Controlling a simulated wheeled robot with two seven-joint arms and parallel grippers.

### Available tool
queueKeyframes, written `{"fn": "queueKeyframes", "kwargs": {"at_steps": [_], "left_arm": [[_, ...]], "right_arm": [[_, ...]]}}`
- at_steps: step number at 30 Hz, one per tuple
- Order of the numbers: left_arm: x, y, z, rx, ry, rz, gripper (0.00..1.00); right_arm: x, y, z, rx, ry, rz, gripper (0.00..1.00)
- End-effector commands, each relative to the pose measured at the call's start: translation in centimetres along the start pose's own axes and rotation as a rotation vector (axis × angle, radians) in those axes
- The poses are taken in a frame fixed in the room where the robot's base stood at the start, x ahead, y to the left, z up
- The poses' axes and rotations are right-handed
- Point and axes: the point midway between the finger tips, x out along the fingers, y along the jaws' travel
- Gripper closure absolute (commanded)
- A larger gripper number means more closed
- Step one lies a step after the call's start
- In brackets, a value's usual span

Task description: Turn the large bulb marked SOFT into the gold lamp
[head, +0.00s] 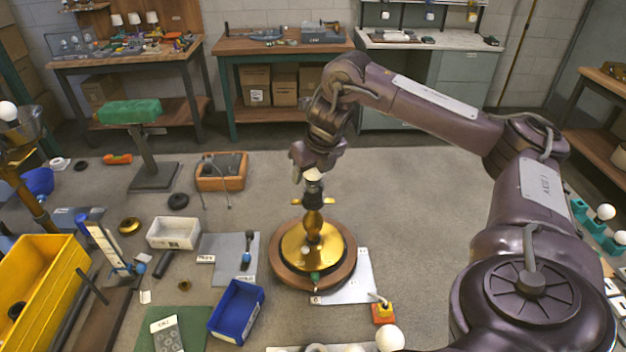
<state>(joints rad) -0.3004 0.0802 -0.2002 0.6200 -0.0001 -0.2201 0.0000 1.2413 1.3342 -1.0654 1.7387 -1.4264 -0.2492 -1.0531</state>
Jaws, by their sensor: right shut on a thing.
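The gold lamp (312,228) stands upright on a round wooden turntable (284,277) in the middle of the bench, with its dark socket (313,187) at the top. My right gripper (311,170) points down directly over the socket and is shut on a white bulb (312,174). Most of the bulb is hidden by the fingers, and no marking can be read on it. The bulb is in line with the socket and seems to meet it; how deep it sits I cannot tell. My left gripper is not in view.
A blue bin (237,310), a white tray (173,233) and a yellow crate (40,290) lie to the left. A white bulb (390,338) sits near the front edge. More bulbs stand in teal holders (592,226) at right. The bench behind the lamp is mostly clear.

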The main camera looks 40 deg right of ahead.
Motion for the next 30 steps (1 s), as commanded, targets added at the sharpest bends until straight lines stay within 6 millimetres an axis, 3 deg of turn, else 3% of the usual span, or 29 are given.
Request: {"fn": "queueKeyframes", "kwargs": {"at_steps": [30], "left_arm": [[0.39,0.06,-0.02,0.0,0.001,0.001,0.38]], "right_arm": [[0.68,0.02,-0.27,0.0,0.0,0.0,0.67]]}}
